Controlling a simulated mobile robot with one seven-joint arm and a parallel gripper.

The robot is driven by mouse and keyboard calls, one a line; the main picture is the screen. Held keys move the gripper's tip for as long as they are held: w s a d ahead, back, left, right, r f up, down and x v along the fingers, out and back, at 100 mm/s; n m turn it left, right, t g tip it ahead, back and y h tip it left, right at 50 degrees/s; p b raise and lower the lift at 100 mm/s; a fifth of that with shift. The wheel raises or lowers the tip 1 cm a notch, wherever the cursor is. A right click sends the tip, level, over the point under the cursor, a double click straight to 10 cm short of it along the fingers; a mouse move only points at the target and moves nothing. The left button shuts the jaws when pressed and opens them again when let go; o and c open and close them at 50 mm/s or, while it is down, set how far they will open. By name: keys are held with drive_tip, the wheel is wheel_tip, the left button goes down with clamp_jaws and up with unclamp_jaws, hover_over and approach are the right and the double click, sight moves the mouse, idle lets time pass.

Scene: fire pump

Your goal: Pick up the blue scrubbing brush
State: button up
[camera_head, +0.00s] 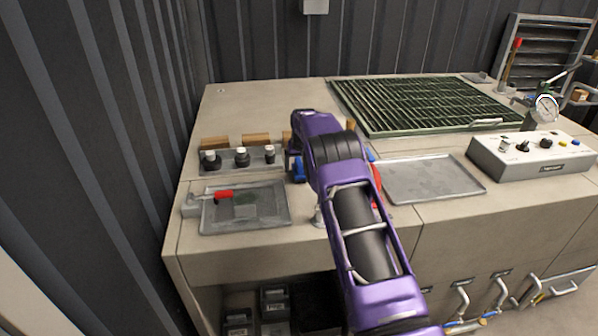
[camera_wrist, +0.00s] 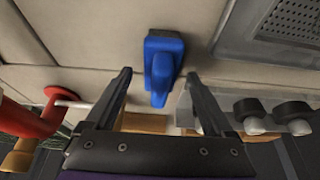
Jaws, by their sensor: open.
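The blue scrubbing brush (camera_wrist: 162,62) lies on the beige worktop in the wrist view, its raised handle facing my camera. My gripper (camera_wrist: 160,76) is open above it. The brush appears between the two dark fingertips, with a visible gap on each side; I cannot tell how far below them it is. In the head view a blue part of the brush (camera_head: 299,171) shows beside my gripper (camera_head: 293,166), at the left of my purple arm. The arm and gripper hide the rest of it there.
A red round part (camera_wrist: 35,118) is on the other side. An empty tray (camera_head: 430,178) and control box (camera_head: 535,155) are at the right.

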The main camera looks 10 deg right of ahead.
sight(299, 162)
clamp_jaws()
drive_tip(key=shift+r, duration=5.05)
